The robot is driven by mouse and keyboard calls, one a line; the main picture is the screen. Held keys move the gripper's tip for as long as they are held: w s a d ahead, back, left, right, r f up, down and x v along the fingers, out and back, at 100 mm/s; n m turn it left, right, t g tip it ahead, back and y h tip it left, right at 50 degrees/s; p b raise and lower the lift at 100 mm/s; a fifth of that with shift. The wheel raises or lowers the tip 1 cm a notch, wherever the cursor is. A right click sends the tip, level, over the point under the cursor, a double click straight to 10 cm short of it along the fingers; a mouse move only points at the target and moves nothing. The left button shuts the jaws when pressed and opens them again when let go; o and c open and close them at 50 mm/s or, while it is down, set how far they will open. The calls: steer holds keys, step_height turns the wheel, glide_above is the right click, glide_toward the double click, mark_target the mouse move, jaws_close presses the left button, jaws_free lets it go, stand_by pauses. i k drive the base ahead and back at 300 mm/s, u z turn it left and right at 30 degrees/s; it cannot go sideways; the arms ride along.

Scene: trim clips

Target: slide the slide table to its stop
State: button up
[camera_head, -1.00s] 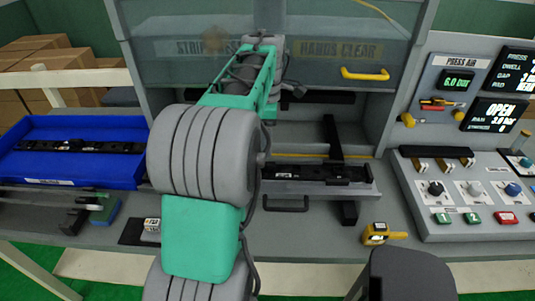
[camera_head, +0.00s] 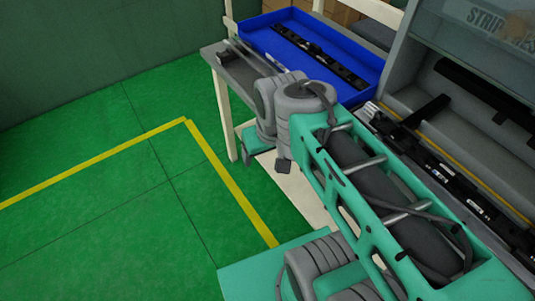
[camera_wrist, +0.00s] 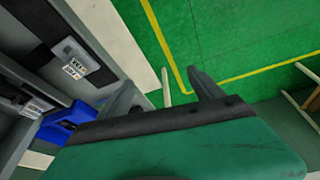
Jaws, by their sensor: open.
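The grey slide table (camera_head: 399,149) is at the right of the head view, in front of the press opening. A long black trim (camera_head: 432,167) lies on it. My arm covers its front side, and its pull handle is hidden, so I cannot tell how far it is from its stop. My gripper is at the wrist view's centre (camera_wrist: 165,92), two dark fingers spread apart with nothing between them. It hangs beyond the bench's front edge, over the floor, apart from the slide table.
A blue tray (camera_head: 350,75) holding a black trim stands on the bench's far side. In the wrist view a small white-labelled block (camera_wrist: 70,62) sits on the bench. The green floor (camera_head: 100,180) with yellow lines is open at the left.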

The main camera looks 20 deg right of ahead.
mark_target(519, 264)
steer(key=k, duration=1)
steer(key=u, duration=1)
steer(key=i, duration=1)
steer(key=z, duration=3.5)
steer(key=i, duration=0.5)
steer(key=z, duration=0.05)
